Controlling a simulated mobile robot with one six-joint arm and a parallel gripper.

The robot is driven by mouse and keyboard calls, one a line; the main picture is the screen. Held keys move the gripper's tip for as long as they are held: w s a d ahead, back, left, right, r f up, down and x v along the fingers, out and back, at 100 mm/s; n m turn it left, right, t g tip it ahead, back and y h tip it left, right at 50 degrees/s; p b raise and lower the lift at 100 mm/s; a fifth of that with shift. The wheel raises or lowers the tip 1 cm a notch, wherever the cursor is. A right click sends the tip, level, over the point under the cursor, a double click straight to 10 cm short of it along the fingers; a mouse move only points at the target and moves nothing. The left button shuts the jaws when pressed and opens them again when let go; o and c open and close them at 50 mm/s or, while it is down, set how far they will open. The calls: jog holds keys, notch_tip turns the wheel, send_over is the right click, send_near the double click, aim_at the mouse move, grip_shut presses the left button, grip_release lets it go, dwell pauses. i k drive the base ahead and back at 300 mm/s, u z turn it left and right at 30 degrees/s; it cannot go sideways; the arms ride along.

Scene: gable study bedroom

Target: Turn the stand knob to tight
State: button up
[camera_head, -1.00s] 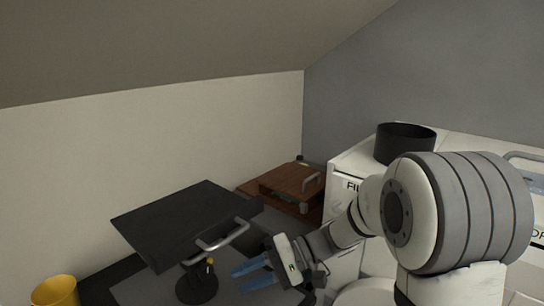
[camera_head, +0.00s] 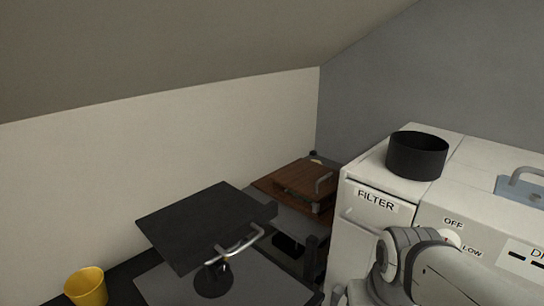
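The stand is a black tilted plate (camera_head: 195,225) on a short post with a round dark base (camera_head: 212,282). A grey bar handle (camera_head: 240,244) runs along the plate's right front edge. My gripper is out of view; only part of my arm shows at the lower right, apart from the stand.
A yellow cup (camera_head: 87,287) stands left of the stand. A wooden box with a handle (camera_head: 297,184) lies behind it. At right is a white cabinet marked FILTER (camera_head: 364,232) with a black round pot (camera_head: 417,155) on top. The grey surface (camera_head: 265,291) right of the base looks clear.

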aim_at(222, 267)
jog(key=u, duration=1.35)
jog(key=k, duration=0.45)
jog(key=z, duration=0.25)
jog(key=i, duration=0.5)
jog(key=u, duration=0.05)
